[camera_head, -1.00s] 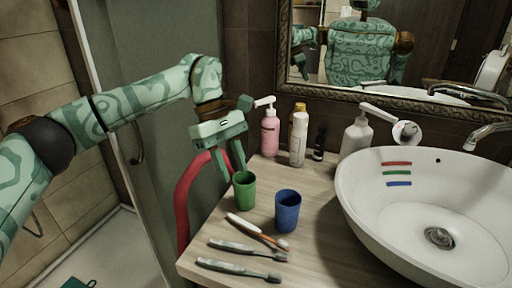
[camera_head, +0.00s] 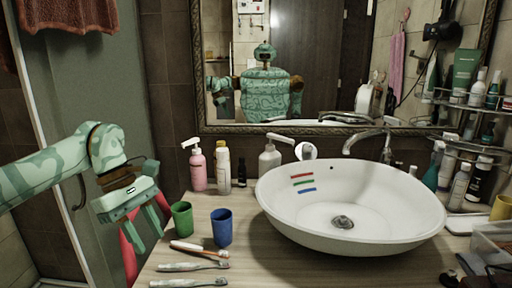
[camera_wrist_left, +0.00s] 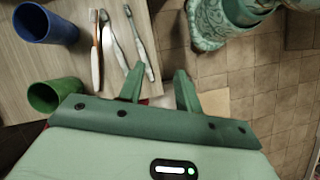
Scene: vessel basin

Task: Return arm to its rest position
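My left gripper (camera_head: 150,228) hangs at the left end of the wooden counter (camera_head: 245,255), left of the green cup (camera_head: 181,218) and apart from it. In the left wrist view its two fingers (camera_wrist_left: 158,78) are spread with nothing between them. The green cup also shows in that view (camera_wrist_left: 52,94), beside the gripper body. A blue cup (camera_head: 221,227) stands right of the green one. Toothbrushes lie in front: an orange-and-white one (camera_head: 195,247) and two pale ones (camera_head: 193,266). My right gripper is in no view, unless as an unclear reflection in the mirror.
A white basin (camera_head: 350,232) with coloured stripes fills the counter's middle. A pink pump bottle (camera_head: 197,168) and other bottles stand behind the cups. A red curved thing (camera_head: 128,252) is behind my left gripper. A mirror (camera_head: 320,70) and a bottle rack (camera_head: 470,105) are at the back.

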